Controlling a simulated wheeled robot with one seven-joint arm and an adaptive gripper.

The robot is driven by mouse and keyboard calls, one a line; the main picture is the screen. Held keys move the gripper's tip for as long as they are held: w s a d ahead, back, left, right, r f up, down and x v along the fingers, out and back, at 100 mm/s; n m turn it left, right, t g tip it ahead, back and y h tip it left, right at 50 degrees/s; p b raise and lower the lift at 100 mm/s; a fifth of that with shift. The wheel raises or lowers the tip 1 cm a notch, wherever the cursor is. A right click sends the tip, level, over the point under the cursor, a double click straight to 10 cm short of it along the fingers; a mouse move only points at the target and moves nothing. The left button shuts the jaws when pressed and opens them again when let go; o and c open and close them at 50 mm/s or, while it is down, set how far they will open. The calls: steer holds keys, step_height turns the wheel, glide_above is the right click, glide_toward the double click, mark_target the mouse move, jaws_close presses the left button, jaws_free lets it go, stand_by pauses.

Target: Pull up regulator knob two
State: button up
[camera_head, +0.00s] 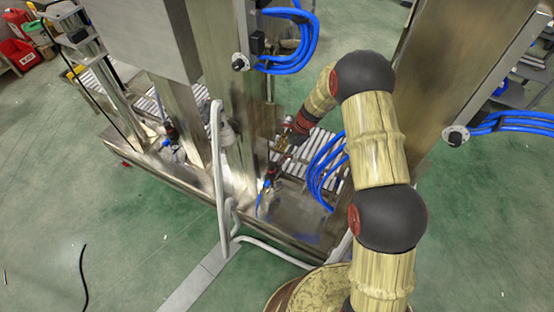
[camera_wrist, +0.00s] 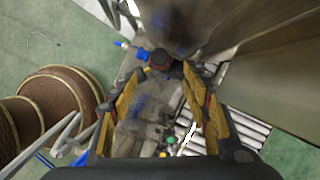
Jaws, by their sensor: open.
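My gripper (camera_wrist: 162,76) is open, its two yellow-and-black fingers spread apart in the wrist view. A dark reddish regulator knob (camera_wrist: 160,58) shows just beyond and between the fingertips; I see no clear contact. Blue fittings (camera_wrist: 142,54) sit beside it. In the head view my gripper (camera_head: 284,143) reaches down toward a regulator (camera_head: 270,174) with a red-and-dark top, at the foot of the steel column. Another regulator (camera_head: 169,131) stands farther left. No number label is readable on either.
A steel column (camera_head: 246,100) stands close beside my gripper. A white bent tube frame (camera_head: 217,170) rises in front. Blue hoses (camera_head: 322,170) loop near the roller conveyor (camera_head: 312,150). Open green floor (camera_head: 120,240) lies at the front left.

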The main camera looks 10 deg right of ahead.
steer(key=shift+v, duration=1.2)
steer(key=s+d+r+n+g+h, duration=0.1)
steer(key=s+r+n+g, duration=0.1)
steer(key=s+n, duration=0.7)
steer(key=s+d+r+n+t+h, duration=0.1)
steer(key=s+d+r+n+t, duration=0.1)
steer(key=s+r, duration=0.6)
steer(key=s+d+r+n+t+h, duration=0.1)
steer(key=s+r+n, duration=0.3)
steer(key=s+r, duration=0.5)
steer(key=s+d+r+n+t+h, duration=0.1)
steer(key=s+d+r+n+t, duration=0.3)
steer(key=s+r, duration=0.5)
step_height(320, 180, up, 10)
steer(key=shift+s+r+h, duration=0.25)
steer(key=shift+h, duration=0.05)
